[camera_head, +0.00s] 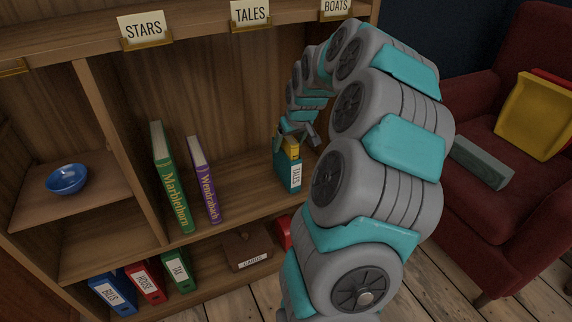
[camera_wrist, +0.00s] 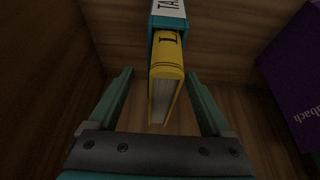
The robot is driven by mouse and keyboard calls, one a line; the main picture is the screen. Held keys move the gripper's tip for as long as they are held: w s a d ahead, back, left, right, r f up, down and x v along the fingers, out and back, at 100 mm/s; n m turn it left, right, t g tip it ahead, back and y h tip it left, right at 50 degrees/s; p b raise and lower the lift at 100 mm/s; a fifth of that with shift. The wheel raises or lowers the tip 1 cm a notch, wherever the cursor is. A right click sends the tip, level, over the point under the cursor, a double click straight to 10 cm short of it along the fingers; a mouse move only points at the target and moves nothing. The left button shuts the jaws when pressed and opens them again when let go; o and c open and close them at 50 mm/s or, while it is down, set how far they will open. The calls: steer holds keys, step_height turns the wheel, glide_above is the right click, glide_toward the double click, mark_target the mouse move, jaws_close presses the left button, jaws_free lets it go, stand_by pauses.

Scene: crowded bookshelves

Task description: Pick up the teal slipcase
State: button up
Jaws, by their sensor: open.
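The teal slipcase (camera_head: 289,171) stands upright on the middle shelf in the head view, with a white label reading TALES and a yellow book (camera_head: 291,148) showing at its top. In the wrist view the slipcase (camera_wrist: 168,22) is at the top edge, cut off by the frame, and the yellow book (camera_wrist: 166,72) sticks out of it toward my gripper. My gripper (camera_wrist: 158,92) is open, with one finger on each side of the yellow book and gaps to both. In the head view my gripper (camera_head: 297,132) is just above the slipcase, partly hidden by its own wrist.
A purple book (camera_head: 204,180) and a green book (camera_head: 171,178) lean left of the slipcase; the purple one (camera_wrist: 296,75) shows at right in the wrist view. A brown box (camera_head: 246,251) and binders stand below. A blue bowl (camera_head: 66,179) sits at left. A red armchair (camera_head: 470,90) is at right.

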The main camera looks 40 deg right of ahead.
steer(key=shift+x, duration=1.8)
steer(key=shift+a+f, duration=0.2)
steer(key=shift+f, duration=0.05)
steer(key=shift+c, duration=0.4)
jaws_close()
